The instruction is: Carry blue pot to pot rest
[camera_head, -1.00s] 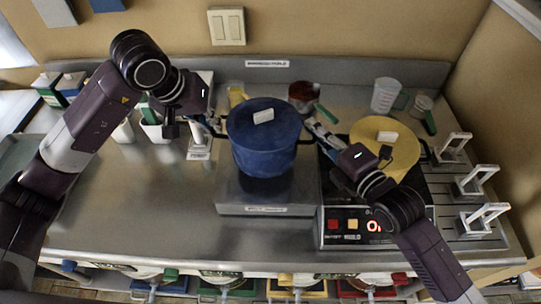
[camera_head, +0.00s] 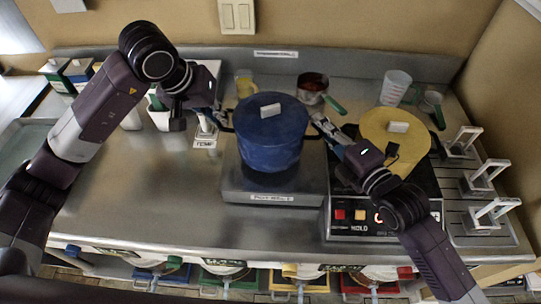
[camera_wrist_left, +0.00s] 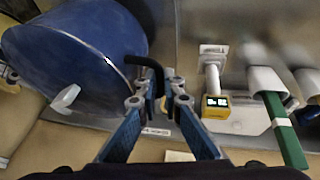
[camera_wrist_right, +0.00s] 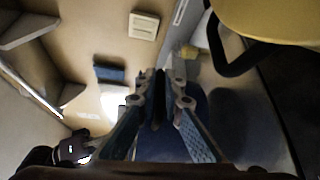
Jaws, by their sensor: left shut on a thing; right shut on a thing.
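The blue pot (camera_head: 271,140), lidded with a white knob, is upright in the head view, above the grey pot rest (camera_head: 245,186). A dark shadow lies under it; I cannot tell whether its base touches the rest. My left gripper (camera_head: 218,122) is shut on the pot's left black handle, which shows in the left wrist view (camera_wrist_left: 148,66). My right gripper (camera_head: 320,125) is shut at the pot's right handle, mostly hidden by the fingers.
A yellow pot (camera_head: 390,148) stands on the black cooker (camera_head: 338,224) at right, close to my right arm. A small red-filled pan (camera_head: 312,90) and a measuring jug (camera_head: 394,88) stand behind. The counter at front left (camera_head: 140,205) is clear.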

